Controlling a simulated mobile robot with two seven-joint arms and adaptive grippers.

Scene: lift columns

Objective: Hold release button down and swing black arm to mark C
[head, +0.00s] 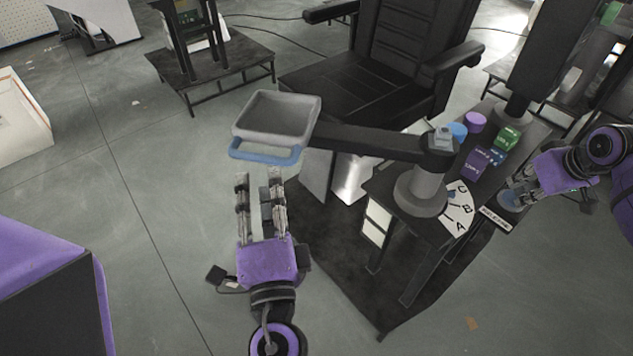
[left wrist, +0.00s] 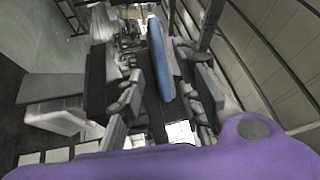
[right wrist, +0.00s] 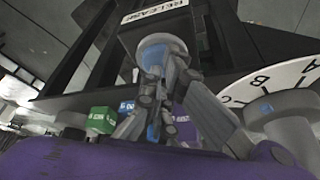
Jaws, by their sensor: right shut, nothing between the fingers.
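The black arm (head: 365,140) runs left from a grey pivot column (head: 426,185) to a grey tray (head: 275,112) with a blue handle (head: 262,153). A white dial (head: 461,207) marked A, B, C lies at the column's foot; which letter the arm lines up with is unclear. My left gripper (head: 259,180) is open just below the handle; in the left wrist view the blue handle (left wrist: 160,60) shows between its spread fingers. My right gripper (head: 516,186) is shut and empty at the round release button (head: 509,199). In the right wrist view its fingertips overlap the button (right wrist: 162,45); contact is unclear.
Purple, green and blue blocks (head: 477,165) and cylinders (head: 475,122) stand on the table behind the dial. A RELEASE label (head: 495,218) sits at the table edge. A black chair (head: 395,70) stands behind the arm.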

